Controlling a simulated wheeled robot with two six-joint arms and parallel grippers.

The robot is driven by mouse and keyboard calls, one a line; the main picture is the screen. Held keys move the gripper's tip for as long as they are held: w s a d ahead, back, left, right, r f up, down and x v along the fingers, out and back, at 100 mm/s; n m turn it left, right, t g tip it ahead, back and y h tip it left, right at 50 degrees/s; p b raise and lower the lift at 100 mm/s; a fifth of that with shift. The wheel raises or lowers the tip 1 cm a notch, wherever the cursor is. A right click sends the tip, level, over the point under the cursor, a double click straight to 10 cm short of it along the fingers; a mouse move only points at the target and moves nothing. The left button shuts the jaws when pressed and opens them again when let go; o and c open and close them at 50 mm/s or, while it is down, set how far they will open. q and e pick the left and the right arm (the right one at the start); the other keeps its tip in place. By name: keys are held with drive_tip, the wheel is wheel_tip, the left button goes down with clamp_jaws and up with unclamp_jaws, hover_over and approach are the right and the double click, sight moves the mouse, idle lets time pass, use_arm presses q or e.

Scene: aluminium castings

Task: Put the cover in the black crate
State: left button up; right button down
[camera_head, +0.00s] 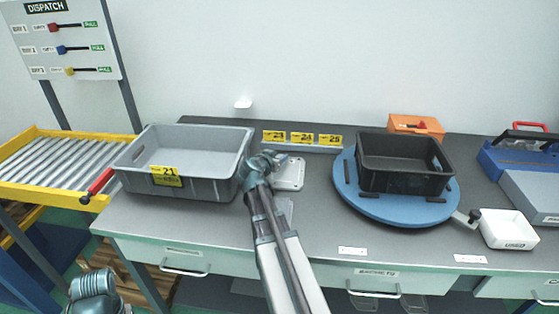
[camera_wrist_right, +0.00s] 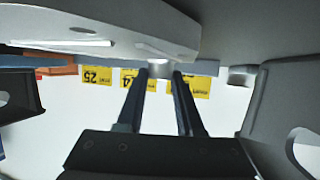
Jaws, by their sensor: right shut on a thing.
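The cover (camera_head: 290,174) is a flat light-grey casting with rounded corners, in the middle of the workbench in the head view. My right gripper (camera_head: 266,163) is at its left side. In the right wrist view, which is upside down, the two dark fingers (camera_wrist_right: 158,72) are shut on a small pale boss of the cover (camera_wrist_right: 130,30). Whether the cover touches the bench is unclear. The black crate (camera_head: 405,181) stands empty on a blue round turntable (camera_head: 375,208) to the right; its edge shows in the wrist view (camera_wrist_right: 18,97). My left gripper's fingers do not show.
A grey crate (camera_head: 200,188) with label 21 stands left of my right gripper. A row of yellow labels (camera_head: 302,138) stands behind the cover. An orange box (camera_head: 416,125) is behind the black crate.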

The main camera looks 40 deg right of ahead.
drive_tip(key=shift+r, duration=0.1)
drive_tip(key=c, duration=0.5)
unclamp_jaws()
drive_tip(key=shift+c, duration=0.2)
drive_tip(key=shift+r, duration=0.1)
drive_tip(key=p+v, duration=0.4)
drive_tip(key=v, duration=0.6)
drive_tip(key=shift+s+a, duration=0.15)
drive_tip(key=shift+s, duration=0.05)
drive_tip(key=shift+p+v, duration=0.3)
drive_tip(key=shift+v, duration=0.5)
